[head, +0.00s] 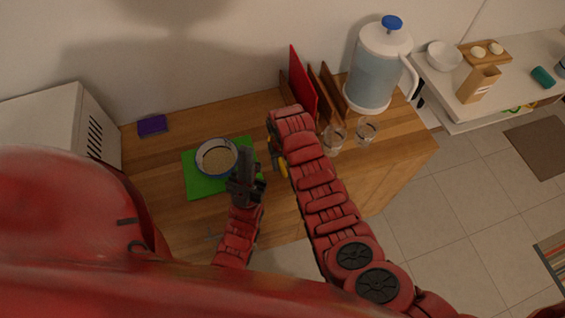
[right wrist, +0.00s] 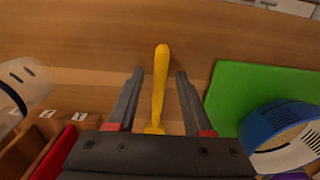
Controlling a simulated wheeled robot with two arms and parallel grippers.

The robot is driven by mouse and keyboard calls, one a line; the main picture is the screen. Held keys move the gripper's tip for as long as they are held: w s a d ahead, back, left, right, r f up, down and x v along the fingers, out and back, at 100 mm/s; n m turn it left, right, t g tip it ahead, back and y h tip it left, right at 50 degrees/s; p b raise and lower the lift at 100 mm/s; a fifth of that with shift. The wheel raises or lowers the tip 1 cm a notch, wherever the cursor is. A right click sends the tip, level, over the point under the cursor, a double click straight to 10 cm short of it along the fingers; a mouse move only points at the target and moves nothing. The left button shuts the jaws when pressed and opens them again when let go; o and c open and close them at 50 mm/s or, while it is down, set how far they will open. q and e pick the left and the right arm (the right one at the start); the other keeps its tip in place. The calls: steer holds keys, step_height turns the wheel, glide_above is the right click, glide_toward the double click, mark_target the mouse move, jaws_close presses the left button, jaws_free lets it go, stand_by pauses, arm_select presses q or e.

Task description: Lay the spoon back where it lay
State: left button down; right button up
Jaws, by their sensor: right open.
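The yellow spoon (right wrist: 160,85) lies along the wooden counter (right wrist: 90,42), between the fingers of my right gripper (right wrist: 160,73). The fingers are open, with a gap on each side of the spoon. The spoon's near end is hidden by the gripper body. In the head view a small yellow part of the spoon (head: 283,168) shows beside my right arm, which hides most of that gripper. My left gripper (head: 246,163) is over the green board (head: 197,184), in front of the bowl (head: 203,166); whether its fingers are apart is unclear.
The blue-and-white bowl holds something beige. A purple block (head: 152,125) lies at the back left. A red board (head: 302,84) in a wooden rack, a water dispenser (head: 380,62) and glasses (head: 366,132) stand to the right. Bare counter surrounds the spoon's far end.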

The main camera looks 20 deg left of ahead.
step_height(320, 180, up, 6)
steer(key=shift+f+b, duration=0.15)
steer(key=shift+b, duration=1.1)
step_height(320, 180, up, 6)
steer(key=p, duration=0.4)
steer(key=shift+p, duration=0.35)
